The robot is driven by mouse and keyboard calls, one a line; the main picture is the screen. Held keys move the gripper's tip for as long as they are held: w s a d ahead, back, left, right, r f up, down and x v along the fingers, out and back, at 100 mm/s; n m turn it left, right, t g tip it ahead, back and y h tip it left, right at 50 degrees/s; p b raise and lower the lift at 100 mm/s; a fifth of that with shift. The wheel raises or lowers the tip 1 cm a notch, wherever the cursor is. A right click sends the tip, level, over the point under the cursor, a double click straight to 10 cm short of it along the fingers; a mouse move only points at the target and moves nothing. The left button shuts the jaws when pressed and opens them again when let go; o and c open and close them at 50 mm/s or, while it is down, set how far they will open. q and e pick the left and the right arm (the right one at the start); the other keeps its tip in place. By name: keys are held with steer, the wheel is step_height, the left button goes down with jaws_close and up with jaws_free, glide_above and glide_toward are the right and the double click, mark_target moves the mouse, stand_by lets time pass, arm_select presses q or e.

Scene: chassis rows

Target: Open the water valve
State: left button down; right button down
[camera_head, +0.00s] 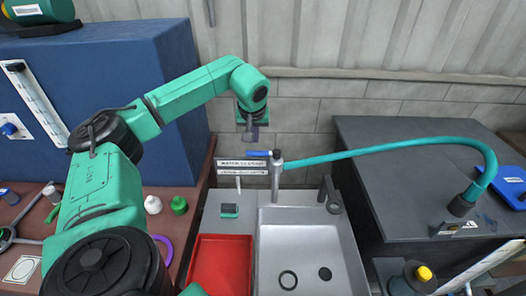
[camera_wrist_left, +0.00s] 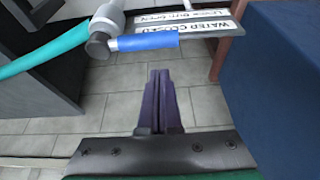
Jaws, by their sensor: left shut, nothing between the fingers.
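The water valve has a blue lever (camera_head: 258,153) on top of a grey post (camera_head: 276,178) behind the sink. The lever points left, over a sign (camera_head: 242,165) reading "WATER CLOSED". The lever also shows in the left wrist view (camera_wrist_left: 148,41), with the sign (camera_wrist_left: 200,28) beside it. My left gripper (camera_head: 250,135) hangs above and slightly left of the lever, fingers down. Its fingers (camera_wrist_left: 160,76) are shut and empty, and appear apart from the lever. My right gripper is not in view.
A teal hose (camera_head: 390,148) runs from the post to the dark bench (camera_head: 400,190) at right. A steel sink (camera_head: 305,225) and red tray (camera_head: 218,265) lie below. A tall blue cabinet (camera_head: 110,75) stands at left, close to my arm. A ribbed wall is behind.

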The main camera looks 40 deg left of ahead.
mark_target(262, 154)
arm_select(q)
step_height(262, 154, down, 4)
steer(key=shift+r+b, duration=0.15)
steer(key=shift+b, duration=0.75)
steer(key=shift+s+d, duration=0.55)
steer(key=shift+s, duration=0.15)
